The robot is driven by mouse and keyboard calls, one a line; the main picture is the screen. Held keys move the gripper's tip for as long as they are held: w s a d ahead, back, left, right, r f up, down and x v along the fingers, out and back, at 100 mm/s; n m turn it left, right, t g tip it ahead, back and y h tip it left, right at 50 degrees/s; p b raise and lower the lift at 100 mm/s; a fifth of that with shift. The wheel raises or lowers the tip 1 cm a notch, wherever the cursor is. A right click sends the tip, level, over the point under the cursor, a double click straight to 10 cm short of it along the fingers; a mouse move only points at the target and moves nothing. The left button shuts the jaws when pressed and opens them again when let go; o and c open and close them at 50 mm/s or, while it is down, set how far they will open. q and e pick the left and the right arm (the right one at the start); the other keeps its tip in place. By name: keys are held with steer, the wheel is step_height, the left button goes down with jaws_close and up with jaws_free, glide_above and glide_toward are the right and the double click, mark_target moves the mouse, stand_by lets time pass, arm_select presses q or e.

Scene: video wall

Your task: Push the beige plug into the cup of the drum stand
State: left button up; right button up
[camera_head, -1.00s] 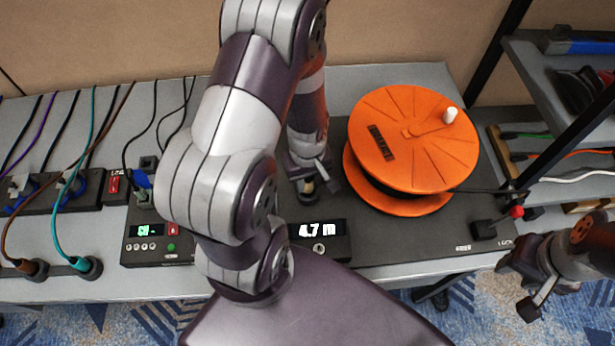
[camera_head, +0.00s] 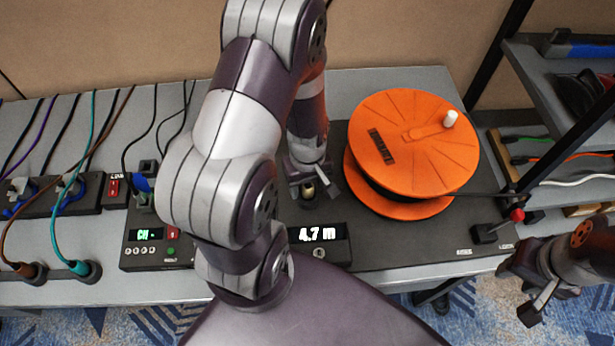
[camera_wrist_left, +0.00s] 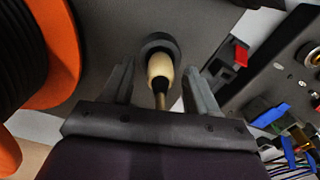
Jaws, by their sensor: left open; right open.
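The beige plug (camera_wrist_left: 160,66) stands between my left gripper's fingers in the left wrist view, with its dark cable end toward the gripper. Its far end is at the dark round cup (camera_wrist_left: 160,43) of the drum stand (camera_wrist_left: 105,25); how deep it sits I cannot tell. In the head view the plug (camera_head: 308,190) is small, below my left wrist. My left gripper (camera_wrist_left: 159,70) is open, one finger on each side of the plug with gaps visible. My right gripper (camera_head: 530,302) is open and empty, off the bench's front right.
The orange cable drum (camera_head: 415,140) stands right of my left gripper. A display reading 4.7 m (camera_head: 318,236) is in front, a red-tipped lever (camera_head: 517,215) at right. A socket strip with plugged cables (camera_head: 55,195) lies at left. A shelf rack (camera_head: 540,85) stands at far right.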

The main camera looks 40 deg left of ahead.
arm_select(q)
step_height(320, 180, up, 12)
steer(key=p, duration=0.1)
steer(key=shift+r+p, duration=0.2)
steer(key=shift+p, duration=0.15)
steer(key=d+r+m+t, duration=0.1)
steer(key=d+r+m, duration=0.2)
steer(key=d+m, duration=0.3)
steer(key=m, duration=0.5)
steer(key=shift+d+p, duration=0.3)
steer(key=shift+r, duration=0.1)
